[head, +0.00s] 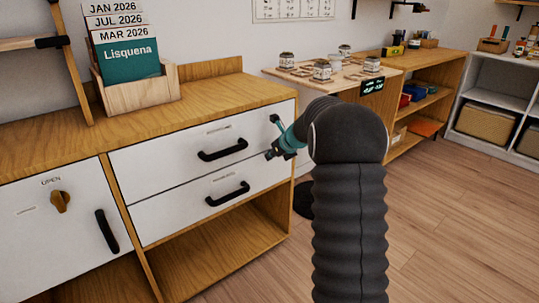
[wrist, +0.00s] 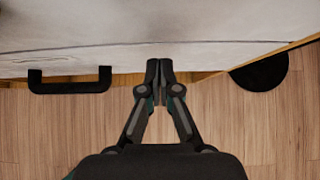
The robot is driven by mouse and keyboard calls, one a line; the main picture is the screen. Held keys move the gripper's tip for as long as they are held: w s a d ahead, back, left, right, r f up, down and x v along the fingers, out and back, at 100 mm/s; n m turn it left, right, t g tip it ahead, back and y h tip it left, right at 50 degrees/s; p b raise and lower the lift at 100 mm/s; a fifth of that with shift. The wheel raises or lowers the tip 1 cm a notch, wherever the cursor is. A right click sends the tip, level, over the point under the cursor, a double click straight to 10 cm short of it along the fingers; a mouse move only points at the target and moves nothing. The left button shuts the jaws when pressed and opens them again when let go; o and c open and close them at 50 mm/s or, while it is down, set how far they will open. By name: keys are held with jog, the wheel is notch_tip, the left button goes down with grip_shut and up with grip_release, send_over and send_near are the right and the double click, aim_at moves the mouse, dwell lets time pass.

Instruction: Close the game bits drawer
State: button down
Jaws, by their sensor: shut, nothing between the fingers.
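Two white drawer fronts sit in the wooden cabinet, an upper drawer (head: 180,143) and a lower drawer (head: 175,204), each with a black handle. Their small labels are too blurred to read, so I cannot tell which is the game bits drawer. Both fronts look nearly flush; a small gap is hard to judge. My gripper (head: 270,154) is at the right end of the fronts, right of the handles. In the wrist view, my gripper (wrist: 160,66) has its fingertips together and empty, close to a white front (wrist: 215,52); contact is unclear. One handle (wrist: 70,82) shows left of it.
A wooden holder (head: 140,94) with cards stands on the cabinet top. At left is a white door (head: 35,235) with a knob and handle. An open shelf lies below the drawers. A small table with jars (head: 322,70) stands beyond. The wooden floor (head: 450,210) at right is clear.

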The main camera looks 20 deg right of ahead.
jog(key=s+d+f+v, duration=0.1)
jog(key=v, duration=1.1)
jog(key=s+a+f+n+g, duration=0.4)
jog(key=s+f+n, duration=0.2)
jog(key=s+n, duration=0.6)
jog(key=s+a+r+n+h, duration=0.1)
jog(key=s+a+r+n, duration=0.1)
jog(key=s+a+n, duration=0.3)
jog(key=s+a+r+n+h, duration=0.1)
jog(key=s+a+r+n, duration=0.1)
jog(key=s+a+n, duration=0.3)
jog(key=s+a+r+n+t, duration=0.1)
jog(key=s+a+n, duration=0.4)
jog(key=s+n, duration=0.5)
jog(key=s+r, duration=0.1)
jog(key=s, duration=0.5)
jog(key=shift+s+a+r+h+p, duration=0.2)
jog(key=shift+h+p, duration=0.2)
